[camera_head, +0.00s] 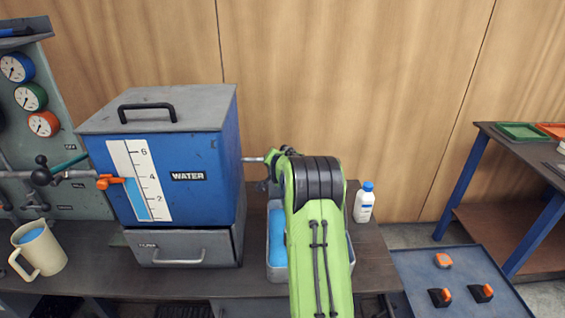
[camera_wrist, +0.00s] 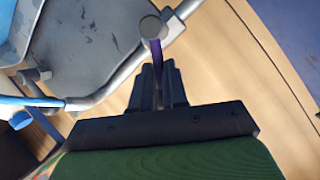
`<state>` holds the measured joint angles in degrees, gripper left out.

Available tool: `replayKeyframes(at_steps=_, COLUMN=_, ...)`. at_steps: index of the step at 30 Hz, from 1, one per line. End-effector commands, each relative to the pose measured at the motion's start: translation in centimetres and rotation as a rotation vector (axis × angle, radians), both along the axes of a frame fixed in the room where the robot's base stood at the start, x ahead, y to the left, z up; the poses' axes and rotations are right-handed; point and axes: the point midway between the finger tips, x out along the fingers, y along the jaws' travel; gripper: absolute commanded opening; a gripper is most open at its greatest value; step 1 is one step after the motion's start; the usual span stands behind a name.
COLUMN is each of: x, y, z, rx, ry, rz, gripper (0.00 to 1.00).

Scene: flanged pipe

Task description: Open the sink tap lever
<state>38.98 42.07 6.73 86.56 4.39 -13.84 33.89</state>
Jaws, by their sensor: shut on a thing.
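The tap lever (camera_wrist: 156,52) is a thin purple bar below a round grey cap (camera_wrist: 150,27) on a grey metal pipe (camera_wrist: 128,72). My gripper (camera_wrist: 158,82) is shut on the lever, with its two dark fingers on either side of the lower end. In the head view the pipe (camera_head: 252,159) leaves the right side of the blue water tank (camera_head: 185,179). The sink basin (camera_head: 276,275) stands below it with blue water in it. My green arm hides the lever, most of the gripper and part of the sink there.
A white bottle (camera_head: 364,206) with a blue cap stands right of my arm. A beige jug (camera_head: 40,250) stands at the left, by the gauge panel (camera_head: 60,120). The wooden wall (camera_head: 350,80) is close behind. A blue tray (camera_head: 465,290) with orange-and-black pieces lies at the lower right.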

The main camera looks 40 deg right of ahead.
Motion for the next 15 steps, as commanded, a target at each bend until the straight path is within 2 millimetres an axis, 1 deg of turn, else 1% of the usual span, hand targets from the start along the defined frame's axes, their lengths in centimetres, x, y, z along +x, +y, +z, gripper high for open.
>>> replayKeyframes(at_steps=6, x=0.37, y=0.45, z=0.16, rx=-0.081, ry=0.068, rz=0.001, gripper=0.0)
replayKeyframes(at_steps=15, x=0.51, y=0.62, z=0.28, rx=-0.124, ry=0.106, rz=0.001, gripper=0.0)
